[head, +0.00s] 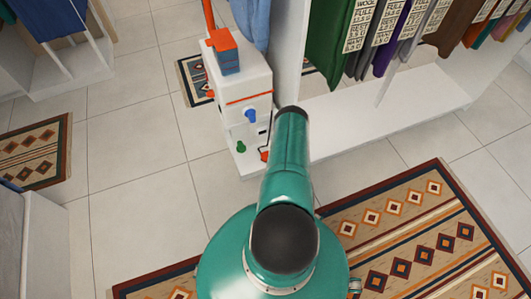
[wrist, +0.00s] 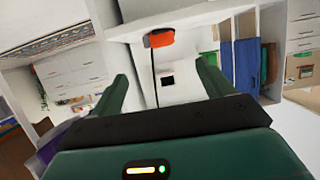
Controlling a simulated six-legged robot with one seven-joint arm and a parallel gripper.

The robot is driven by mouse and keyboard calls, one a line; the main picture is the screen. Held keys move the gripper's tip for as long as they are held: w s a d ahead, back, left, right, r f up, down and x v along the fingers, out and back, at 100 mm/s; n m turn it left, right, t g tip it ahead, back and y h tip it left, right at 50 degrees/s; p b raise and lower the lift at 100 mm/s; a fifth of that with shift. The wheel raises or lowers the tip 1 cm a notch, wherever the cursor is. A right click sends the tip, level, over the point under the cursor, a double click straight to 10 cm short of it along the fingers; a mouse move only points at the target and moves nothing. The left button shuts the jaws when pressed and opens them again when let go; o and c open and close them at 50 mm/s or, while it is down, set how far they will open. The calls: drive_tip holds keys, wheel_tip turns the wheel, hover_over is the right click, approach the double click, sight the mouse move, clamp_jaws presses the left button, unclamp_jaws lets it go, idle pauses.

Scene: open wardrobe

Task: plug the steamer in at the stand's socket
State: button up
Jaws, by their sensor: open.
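The white steamer stand (head: 245,112) stands on the tiled floor, with a blue knob (head: 250,115) and a green knob (head: 241,147) on its front. A small orange piece, which looks like the plug (head: 265,156), is low at its right edge by a thin dark cord. In the wrist view an orange block, likely the same plug (wrist: 158,39), has a black cord running down from it between my fingers. A small dark square, perhaps the socket (wrist: 168,80), shows on a white face beyond. My gripper (wrist: 162,70) is open, with nothing seen gripped; my arm hides it in the head view.
An open white wardrobe (head: 365,120) with hanging clothes (head: 385,38) stands right of the stand. A patterned rug (head: 430,235) lies at the lower right, another rug (head: 33,153) at the left. Bare tiles (head: 135,140) lie left of the stand.

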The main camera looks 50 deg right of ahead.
sight(267, 154)
drive_tip(key=x, duration=1.4)
drive_tip(key=c, duration=1.1)
